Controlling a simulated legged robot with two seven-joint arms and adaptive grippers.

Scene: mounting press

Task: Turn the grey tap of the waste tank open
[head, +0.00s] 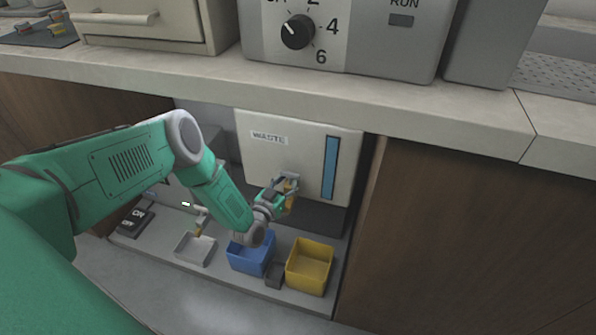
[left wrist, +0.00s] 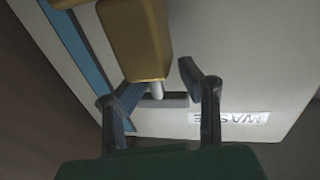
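The white waste tank (head: 300,155), labelled WASTE and with a blue level strip, stands in the opening under the counter. A brass tap body (head: 291,200) sticks out of its front, partly hidden by my gripper. In the left wrist view the brass body (left wrist: 135,40) is large, with the grey tap handle (left wrist: 165,100), a short bar on a pale stem, beside it. My left gripper (head: 286,183) is at the tap. In the left wrist view its fingers (left wrist: 160,82) are apart, one on each side of the grey handle. I cannot tell whether they touch it. My right gripper is out of view.
Below stand a blue bin (head: 240,258), a yellow bin (head: 309,270) and a small dark box (head: 275,276). To the left are a grey tray (head: 195,250), a second small tap (head: 202,218) and an ON/OFF switch (head: 135,220). The counter edge (head: 300,92) overhangs the tank.

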